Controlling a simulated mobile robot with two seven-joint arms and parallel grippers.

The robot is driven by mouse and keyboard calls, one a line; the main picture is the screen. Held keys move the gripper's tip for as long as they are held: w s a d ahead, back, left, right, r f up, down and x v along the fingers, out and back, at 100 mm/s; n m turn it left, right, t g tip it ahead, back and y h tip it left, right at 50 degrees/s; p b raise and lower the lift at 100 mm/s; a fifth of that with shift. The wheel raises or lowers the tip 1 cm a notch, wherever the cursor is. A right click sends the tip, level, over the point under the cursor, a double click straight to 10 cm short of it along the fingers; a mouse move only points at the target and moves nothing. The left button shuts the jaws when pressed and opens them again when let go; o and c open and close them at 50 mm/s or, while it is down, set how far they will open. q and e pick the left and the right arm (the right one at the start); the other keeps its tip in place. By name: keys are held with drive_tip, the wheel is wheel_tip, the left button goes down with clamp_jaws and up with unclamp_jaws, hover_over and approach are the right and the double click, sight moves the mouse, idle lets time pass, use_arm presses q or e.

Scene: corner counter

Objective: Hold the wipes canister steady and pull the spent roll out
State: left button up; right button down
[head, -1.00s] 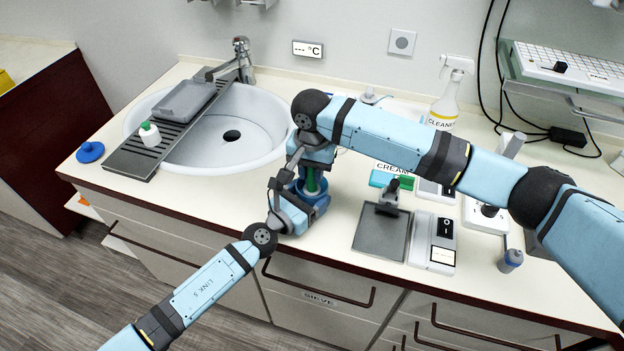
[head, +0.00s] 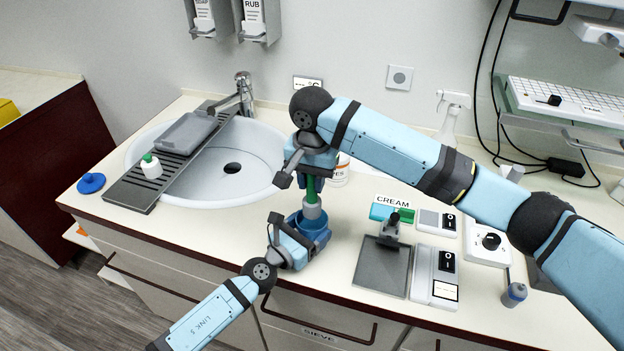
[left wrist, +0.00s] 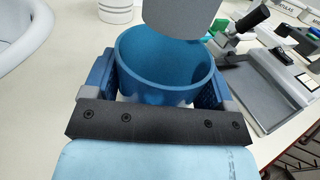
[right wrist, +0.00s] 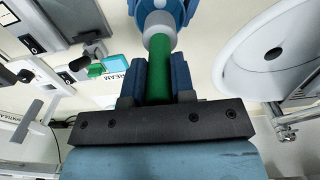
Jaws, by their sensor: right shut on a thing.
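The wipes canister (head: 318,236) is a blue open-topped cylinder on the counter near its front edge. My left gripper (head: 292,243) has a finger on either side of it; in the left wrist view the canister (left wrist: 170,97) stands between the pads (left wrist: 157,92) and its inside looks empty. The spent roll has a green upper part (head: 312,186) and a wider grey lower part (head: 312,210). My right gripper (head: 311,175) is shut on the green part (right wrist: 158,84) above the canister. The roll's grey end (left wrist: 185,15) appears clear of the canister's mouth.
A white labelled tub (head: 341,174) stands close behind the right gripper. The sink (head: 240,165) is at left. A dark grey tray (head: 382,268), a cream box (head: 390,213) and white devices (head: 435,275) are at right.

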use_arm(q)
drive_tip(key=o, duration=0.3)
